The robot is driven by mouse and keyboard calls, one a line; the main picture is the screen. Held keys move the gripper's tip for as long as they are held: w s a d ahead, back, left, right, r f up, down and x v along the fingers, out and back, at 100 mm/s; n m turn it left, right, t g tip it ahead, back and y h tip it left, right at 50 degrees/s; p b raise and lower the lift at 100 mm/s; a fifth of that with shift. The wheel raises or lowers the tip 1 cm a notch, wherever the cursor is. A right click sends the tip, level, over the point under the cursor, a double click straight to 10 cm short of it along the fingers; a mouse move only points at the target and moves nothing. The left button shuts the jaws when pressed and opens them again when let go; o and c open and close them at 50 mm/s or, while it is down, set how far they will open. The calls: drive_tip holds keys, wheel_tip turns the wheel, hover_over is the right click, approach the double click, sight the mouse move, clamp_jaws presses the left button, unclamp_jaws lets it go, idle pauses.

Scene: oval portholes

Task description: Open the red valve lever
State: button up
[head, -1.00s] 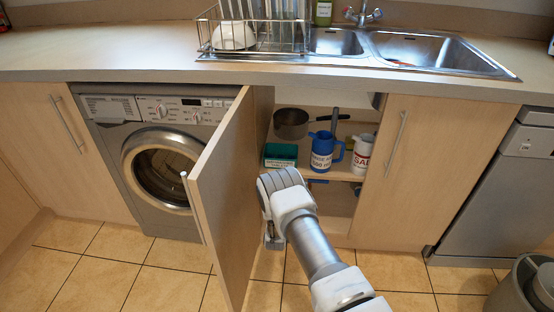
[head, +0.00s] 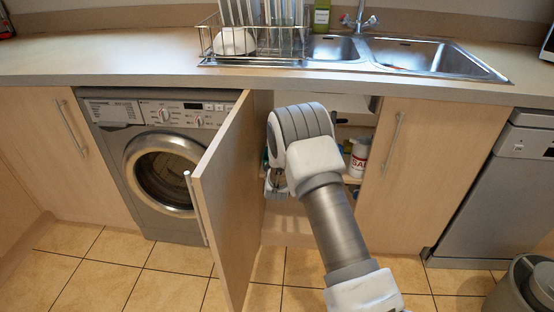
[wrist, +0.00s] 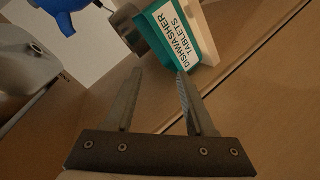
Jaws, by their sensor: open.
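No red valve lever shows in either view. My gripper (head: 277,188) is at the opening of the cabinet under the sink, close to the open door's inner side; my arm partly hides it in the head view. In the wrist view my gripper (wrist: 160,73) is open, with nothing between its two fingers. A teal and white box of dishwasher tablets (wrist: 180,38) lies just beyond the fingertips. My arm hides much of the cabinet's inside.
The cabinet door (head: 226,185) stands open left of my arm. A white canister with red letters (head: 359,157) stands on the shelf to the right. A washing machine (head: 160,170) is at left.

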drive_tip(key=shift+s+r, duration=0.15)
drive_tip(key=shift+r, duration=1.15)
